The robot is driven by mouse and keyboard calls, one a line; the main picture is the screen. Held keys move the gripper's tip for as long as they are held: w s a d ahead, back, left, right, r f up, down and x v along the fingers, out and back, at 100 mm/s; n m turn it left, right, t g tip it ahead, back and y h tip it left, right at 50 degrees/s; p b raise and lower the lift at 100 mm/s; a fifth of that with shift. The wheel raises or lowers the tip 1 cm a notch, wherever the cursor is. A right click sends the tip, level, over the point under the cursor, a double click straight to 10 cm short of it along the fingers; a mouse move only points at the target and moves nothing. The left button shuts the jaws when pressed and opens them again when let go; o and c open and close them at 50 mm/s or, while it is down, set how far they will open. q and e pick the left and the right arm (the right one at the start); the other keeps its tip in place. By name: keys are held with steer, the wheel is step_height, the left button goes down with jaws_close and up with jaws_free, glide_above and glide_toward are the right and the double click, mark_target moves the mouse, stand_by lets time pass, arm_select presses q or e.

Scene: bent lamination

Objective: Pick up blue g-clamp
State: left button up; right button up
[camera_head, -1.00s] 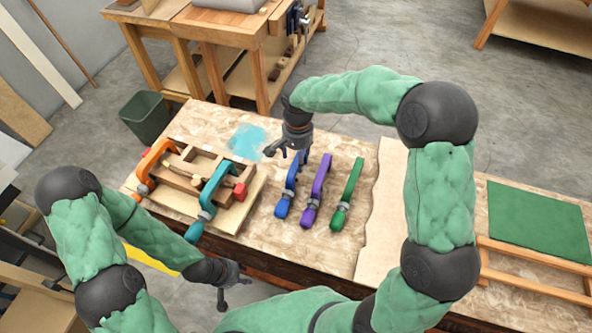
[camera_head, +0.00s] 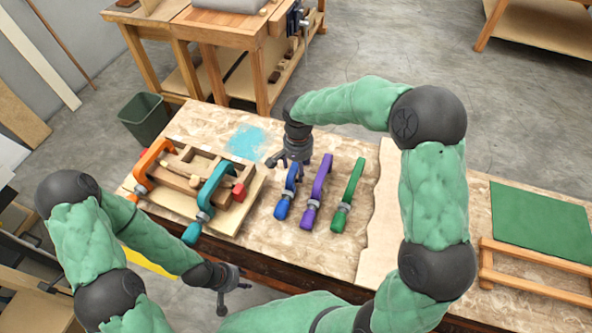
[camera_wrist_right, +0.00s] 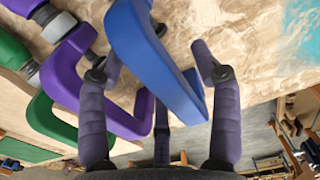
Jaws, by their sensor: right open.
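The blue g-clamp (camera_head: 285,197) lies on the workbench, leftmost of a row with a purple clamp (camera_head: 316,195) and a green clamp (camera_head: 348,196). My right gripper (camera_head: 286,167) is open over the far end of the blue clamp, hiding part of it. In the right wrist view the blue clamp's frame (camera_wrist_right: 150,55) passes between the spread fingers of my right gripper (camera_wrist_right: 158,72); I cannot tell if they touch it. My left gripper (camera_head: 232,288) hangs at the front left, off the bench and away from the clamps; its fingers look apart and empty.
A wooden form (camera_head: 195,170) with an orange clamp (camera_head: 150,163) and a teal clamp (camera_head: 212,190) stands left of the row. The purple clamp is close beside the blue one. A wavy-edged board (camera_head: 380,225) lies right of the row. Bare bench (camera_head: 265,232) shows in front.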

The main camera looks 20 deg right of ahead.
steer(key=shift+f, duration=0.15)
steer(key=c, duration=1.2)
steer(key=shift+r, duration=0.2)
